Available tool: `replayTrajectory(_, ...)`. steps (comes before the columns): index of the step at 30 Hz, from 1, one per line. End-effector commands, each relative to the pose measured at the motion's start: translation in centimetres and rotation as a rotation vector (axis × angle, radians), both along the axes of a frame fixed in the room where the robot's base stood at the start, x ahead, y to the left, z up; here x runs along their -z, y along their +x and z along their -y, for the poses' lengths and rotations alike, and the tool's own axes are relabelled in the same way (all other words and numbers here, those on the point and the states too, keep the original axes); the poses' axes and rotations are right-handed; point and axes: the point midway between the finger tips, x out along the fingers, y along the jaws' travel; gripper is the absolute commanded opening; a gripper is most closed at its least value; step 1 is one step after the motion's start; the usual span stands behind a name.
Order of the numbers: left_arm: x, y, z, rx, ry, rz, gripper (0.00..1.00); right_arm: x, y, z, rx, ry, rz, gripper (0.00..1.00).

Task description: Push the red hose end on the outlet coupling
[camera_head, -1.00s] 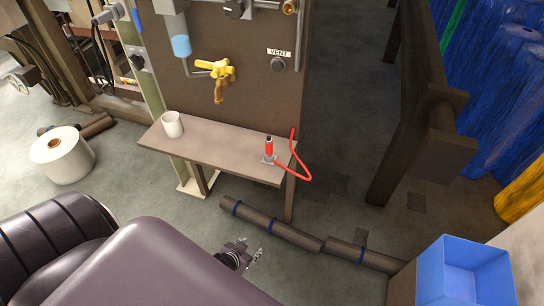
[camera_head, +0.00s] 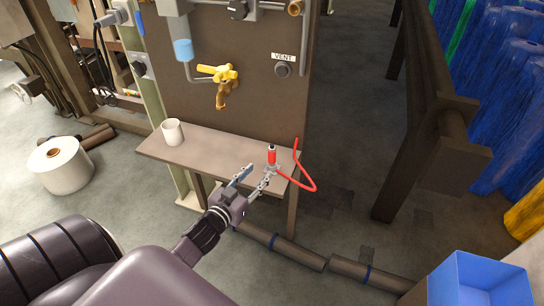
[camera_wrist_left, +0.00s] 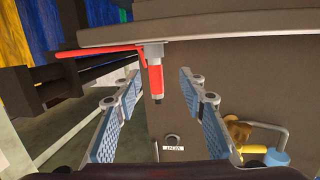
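The red hose end (camera_head: 272,156) stands upright in a small grey holder at the right front of the shelf. Its red hose (camera_head: 304,184) loops off the shelf's right side. My left gripper (camera_head: 257,179) is open and empty, just in front of the shelf edge and short of the hose end. In the left wrist view, which is upside down, the hose end (camera_wrist_left: 155,78) shows between and beyond the open fingers. A yellow-handled tap with a brass spout (camera_head: 222,97) is on the panel; I cannot tell whether its spout is the outlet coupling. My right gripper is not in view.
A white cup (camera_head: 172,132) stands on the left of the shelf (camera_head: 207,150). A VENT knob (camera_head: 283,70) and a brass fitting (camera_head: 295,8) are on the panel. Dark pipes (camera_head: 284,248) lie on the floor below. A blue bin (camera_head: 480,280) is at lower right.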

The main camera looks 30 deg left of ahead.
Motion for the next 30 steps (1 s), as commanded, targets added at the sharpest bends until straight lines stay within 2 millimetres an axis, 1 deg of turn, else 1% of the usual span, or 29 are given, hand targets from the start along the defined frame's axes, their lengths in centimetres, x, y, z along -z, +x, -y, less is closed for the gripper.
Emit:
replayTrajectory(1,-0.3,0.3,-0.5,0.019,-0.002,0.033,0.38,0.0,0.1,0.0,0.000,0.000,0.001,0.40)
replayTrajectory(3,-0.8,0.6,-0.7,0.053,-0.009,0.079,0.38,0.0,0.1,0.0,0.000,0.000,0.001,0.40)
replayTrajectory(6,-1.4,0.8,-0.8,0.091,-0.018,0.124,0.38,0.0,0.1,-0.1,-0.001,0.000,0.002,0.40)
replayTrajectory(10,-1.8,1.3,-0.7,0.116,-0.026,0.148,0.38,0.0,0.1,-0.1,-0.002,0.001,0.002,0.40)
replayTrajectory(19,-1.9,4.6,-0.4,0.118,-0.027,0.151,0.38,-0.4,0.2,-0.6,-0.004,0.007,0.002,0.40)
replayTrajectory(24,-2.0,7.1,0.1,0.117,-0.027,0.152,0.38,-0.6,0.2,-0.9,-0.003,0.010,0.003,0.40)
replayTrajectory(27,-1.9,8.1,0.1,0.117,-0.027,0.151,0.38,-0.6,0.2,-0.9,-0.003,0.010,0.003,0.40)
replayTrajectory(30,-1.9,8.6,0.1,0.118,-0.026,0.149,0.38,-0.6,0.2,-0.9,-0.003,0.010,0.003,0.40)
